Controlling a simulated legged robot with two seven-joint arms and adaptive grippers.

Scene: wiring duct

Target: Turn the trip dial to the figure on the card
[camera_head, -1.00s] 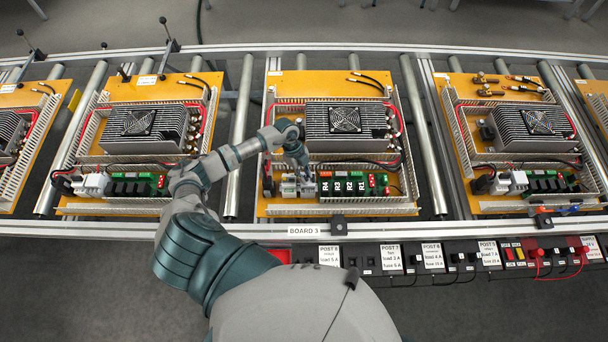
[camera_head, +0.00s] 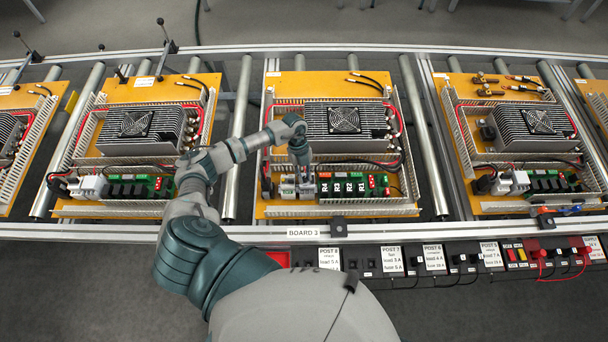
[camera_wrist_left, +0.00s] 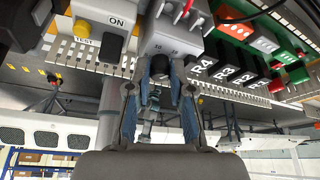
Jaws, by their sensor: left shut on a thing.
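The grey device (camera_wrist_left: 172,30) with small printed figures on its face stands at the left end of the component row on the middle board. It shows near the board's front edge in the head view (camera_head: 288,187). My left gripper (camera_wrist_left: 168,72) reaches this face with its fingertips close together, shut on the trip dial. The dial is mostly hidden between the fingers, so its setting cannot be read. White cards stand along the front, including the POST 8 card (camera_head: 329,258) and the POST 7 card (camera_head: 391,259). My right gripper is not in view.
Black relays marked R4, R3 and R2 (camera_wrist_left: 222,75) sit right. A finned heat sink with a fan (camera_head: 345,122) rises behind. The BOARD 3 label (camera_head: 303,232) is on the front rail.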

